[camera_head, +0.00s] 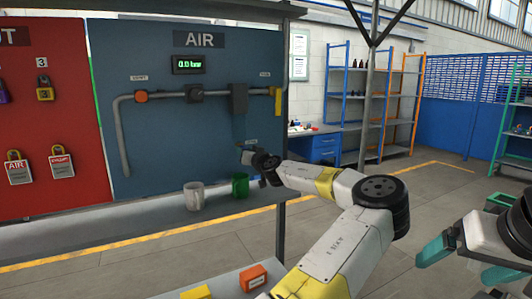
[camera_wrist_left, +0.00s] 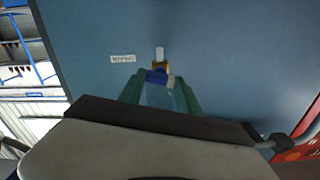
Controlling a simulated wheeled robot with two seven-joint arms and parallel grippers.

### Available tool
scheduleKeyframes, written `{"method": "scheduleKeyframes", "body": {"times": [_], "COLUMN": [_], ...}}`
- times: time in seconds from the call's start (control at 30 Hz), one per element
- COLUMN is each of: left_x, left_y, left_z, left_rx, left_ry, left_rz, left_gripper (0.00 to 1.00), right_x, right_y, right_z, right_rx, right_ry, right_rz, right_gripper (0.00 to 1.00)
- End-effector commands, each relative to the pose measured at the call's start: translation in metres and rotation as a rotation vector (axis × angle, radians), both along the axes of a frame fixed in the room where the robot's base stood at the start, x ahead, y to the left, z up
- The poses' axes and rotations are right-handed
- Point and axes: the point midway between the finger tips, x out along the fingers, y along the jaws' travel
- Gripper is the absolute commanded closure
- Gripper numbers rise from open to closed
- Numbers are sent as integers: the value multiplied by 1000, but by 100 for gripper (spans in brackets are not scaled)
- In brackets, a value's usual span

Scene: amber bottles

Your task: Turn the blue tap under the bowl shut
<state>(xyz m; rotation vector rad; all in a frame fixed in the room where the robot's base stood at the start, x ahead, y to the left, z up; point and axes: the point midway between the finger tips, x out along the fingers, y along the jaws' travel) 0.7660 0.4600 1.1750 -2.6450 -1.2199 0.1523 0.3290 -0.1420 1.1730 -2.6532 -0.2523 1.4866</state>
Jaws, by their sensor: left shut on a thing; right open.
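The blue tap (camera_wrist_left: 157,76) sits on a brass fitting with a pale stub, against the blue panel in the left wrist view. My left gripper (camera_wrist_left: 158,82) has its teal fingers on either side of the tap and is shut on it. The bowl (camera_head: 239,128) hangs under the grey unit on the AIR panel in the head view. Its translucent body (camera_wrist_left: 158,95) shows between my fingers in the wrist view. In the head view my left wrist hides the tap. My right gripper (camera_head: 455,273) is open and empty at the lower right, away from the panel.
A green mug (camera_head: 240,185) and a grey mug (camera_head: 194,196) stand on the ledge below the panel, close to my left wrist. A yellow lever (camera_head: 276,101) is at the pipe's right end. An orange box (camera_head: 252,278) lies in front.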

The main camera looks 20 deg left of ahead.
Motion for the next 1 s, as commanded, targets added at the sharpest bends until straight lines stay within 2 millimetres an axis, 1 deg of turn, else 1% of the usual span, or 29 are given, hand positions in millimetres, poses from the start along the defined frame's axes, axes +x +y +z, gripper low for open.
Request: {"method": "scheduleKeyframes", "body": {"times": [1.0], "left_x": [1], "left_y": [-1], "left_z": [0], "left_rx": [625], "left_ry": [730], "left_rz": [-2], "left_gripper": [100], "right_x": [0], "right_y": [0], "right_z": [0], "right_rx": [0], "right_ry": [0], "right_rz": [0], "right_gripper": [10]}}
